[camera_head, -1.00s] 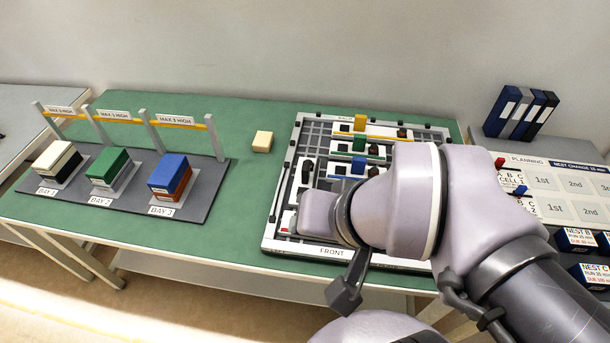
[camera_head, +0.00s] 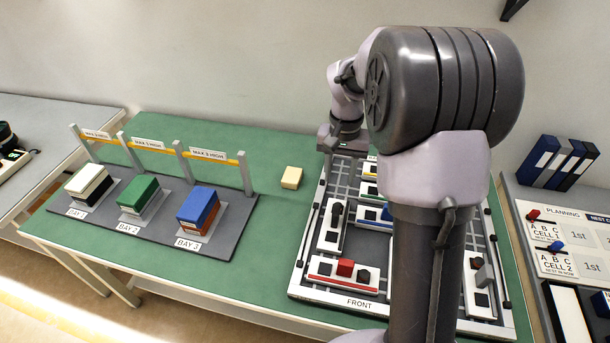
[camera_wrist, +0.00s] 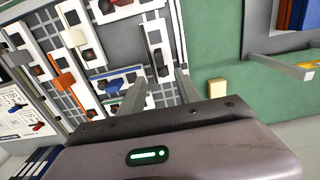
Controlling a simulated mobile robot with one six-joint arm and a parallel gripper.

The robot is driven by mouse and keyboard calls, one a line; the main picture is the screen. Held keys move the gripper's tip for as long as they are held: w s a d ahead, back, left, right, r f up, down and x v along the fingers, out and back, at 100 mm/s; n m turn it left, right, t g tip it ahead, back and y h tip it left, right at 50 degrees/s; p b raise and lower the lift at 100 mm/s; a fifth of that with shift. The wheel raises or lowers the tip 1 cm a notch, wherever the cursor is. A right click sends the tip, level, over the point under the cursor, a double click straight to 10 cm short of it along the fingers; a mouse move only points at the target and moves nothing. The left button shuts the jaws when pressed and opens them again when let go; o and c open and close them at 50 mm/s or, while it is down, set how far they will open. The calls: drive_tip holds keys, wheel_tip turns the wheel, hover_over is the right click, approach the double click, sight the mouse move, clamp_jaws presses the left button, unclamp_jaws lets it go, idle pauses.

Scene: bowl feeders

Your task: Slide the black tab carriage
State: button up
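A white carriage with a black tab (camera_head: 336,211) lies lengthwise near the left edge of the grey grid board in the head view. What looks like the same white carriage (camera_wrist: 154,38) shows in the wrist view, with dark parts on it. My gripper (camera_wrist: 161,80) is open, its two fingers spread on either side of the near end of this carriage. I cannot tell whether the fingers touch it. In the head view my gripper (camera_head: 342,138) is at the board's back left, its fingertips hidden.
A red-tab carriage (camera_head: 345,267) sits at the board's front, and a blue-tab one (camera_wrist: 122,80) lies beside my left finger. My arm hides much of the board's right side. A loose cream block (camera_head: 291,178) and the stacking bays (camera_head: 225,240) stand on the left.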

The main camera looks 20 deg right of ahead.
sight(336, 212)
drive_tip(key=f+b, duration=0.2)
drive_tip(key=f, duration=0.3)
drive_tip(key=f+b, duration=0.2)
drive_tip(key=f, duration=0.4)
drive_tip(key=f+b, duration=0.2)
drive_tip(key=f, duration=0.4)
drive_tip(key=shift+s+f, duration=0.1)
drive_tip(key=shift+s, duration=0.15)
clamp_jaws()
idle(0.3)
